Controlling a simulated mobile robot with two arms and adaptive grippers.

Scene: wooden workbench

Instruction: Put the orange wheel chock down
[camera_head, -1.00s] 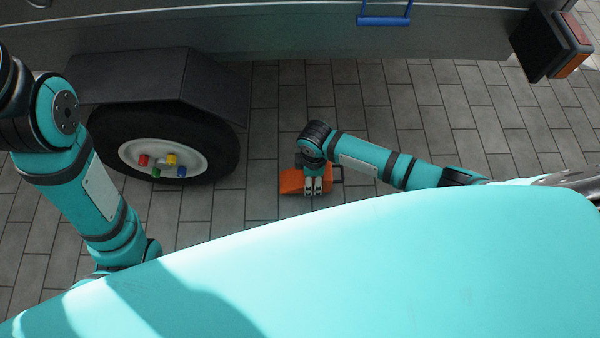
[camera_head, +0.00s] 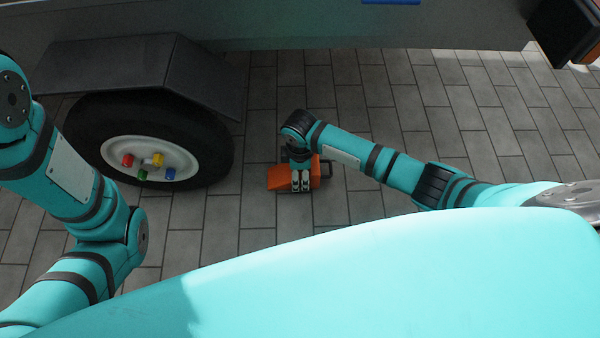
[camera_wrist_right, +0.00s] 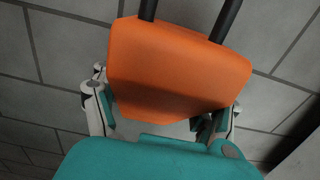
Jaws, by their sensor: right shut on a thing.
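The orange wheel chock (camera_head: 282,180) shows in the head view right of the trailer wheel, with a clear gap of paving between them. My right gripper (camera_head: 301,186) is over it and shut on it. In the right wrist view the orange block (camera_wrist_right: 175,70) lies between the two fingers of my right gripper (camera_wrist_right: 163,122), and its dark handle bars (camera_wrist_right: 225,20) point away from me. I cannot tell whether the chock touches the paving. My left arm is at the left of the head view, but its gripper is out of view.
The trailer wheel (camera_head: 110,150) with coloured lug nuts sits under a dark fender (camera_head: 140,65). The trailer side (camera_head: 330,25) runs across the top, with a dark lamp (camera_head: 565,30) at upper right. Grey paving (camera_head: 430,115) around the chock is clear.

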